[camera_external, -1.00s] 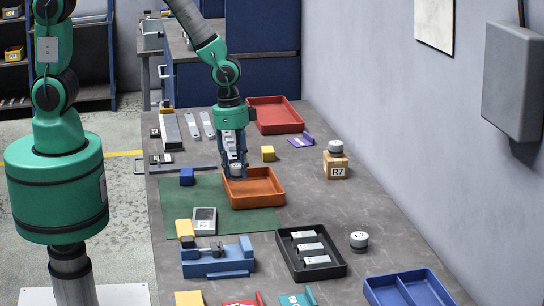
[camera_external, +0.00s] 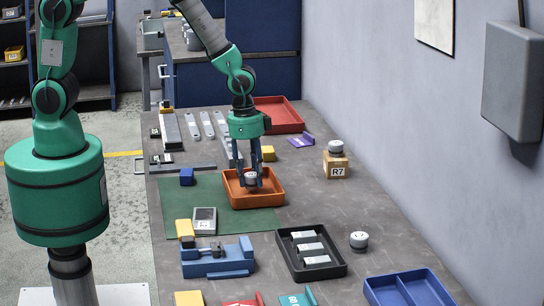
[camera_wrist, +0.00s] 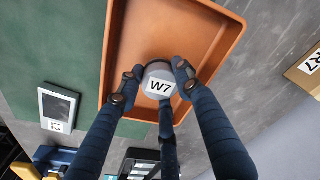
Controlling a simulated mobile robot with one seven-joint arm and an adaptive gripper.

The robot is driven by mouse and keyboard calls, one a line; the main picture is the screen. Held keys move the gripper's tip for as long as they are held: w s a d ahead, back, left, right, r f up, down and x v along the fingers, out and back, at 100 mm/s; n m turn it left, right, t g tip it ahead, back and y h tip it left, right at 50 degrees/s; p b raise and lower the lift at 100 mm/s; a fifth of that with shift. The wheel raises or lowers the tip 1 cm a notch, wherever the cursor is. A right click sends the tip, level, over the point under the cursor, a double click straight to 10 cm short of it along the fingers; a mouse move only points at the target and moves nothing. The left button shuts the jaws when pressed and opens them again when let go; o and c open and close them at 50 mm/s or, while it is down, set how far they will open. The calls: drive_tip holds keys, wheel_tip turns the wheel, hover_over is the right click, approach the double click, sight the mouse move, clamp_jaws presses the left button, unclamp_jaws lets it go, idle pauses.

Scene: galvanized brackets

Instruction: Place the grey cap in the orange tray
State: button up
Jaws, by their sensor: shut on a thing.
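The grey cap (camera_wrist: 158,82) carries a white label reading W7. My gripper (camera_external: 250,181) is shut on it, with the fingers on its sides in the wrist view (camera_wrist: 154,80). The orange tray (camera_external: 278,193) lies on the green mat, and my gripper holds the cap (camera_external: 251,178) within the tray's outline. In the wrist view the tray (camera_wrist: 215,75) is behind the cap. I cannot tell whether the cap touches the tray floor.
A red tray (camera_external: 290,117) lies behind, and a yellow block (camera_external: 268,153) stands near the orange tray's far edge. A cardboard box marked R7 (camera_external: 336,170) bears another round cap (camera_external: 336,147). A black tray (camera_external: 288,262) and a blue fixture (camera_external: 217,263) are in front.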

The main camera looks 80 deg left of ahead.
sight(248, 173)
drive_tip(key=shift+f, duration=0.55)
drive_tip(key=shift+f, duration=0.2)
drive_tip(key=o, duration=1.2)
drive_tip(key=shift+r, duration=0.15)
drive_tip(key=r, duration=0.4)
drive_tip(key=r+p, duration=0.1)
drive_tip(key=r, duration=0.3)
drive_tip(key=s+r+p, duration=0.1)
drive_tip(key=r, duration=0.3)
drive_tip(key=shift+s+a, duration=0.1)
drive_tip(key=shift+a, duration=0.3)
drive_tip(key=shift+r, duration=0.1)
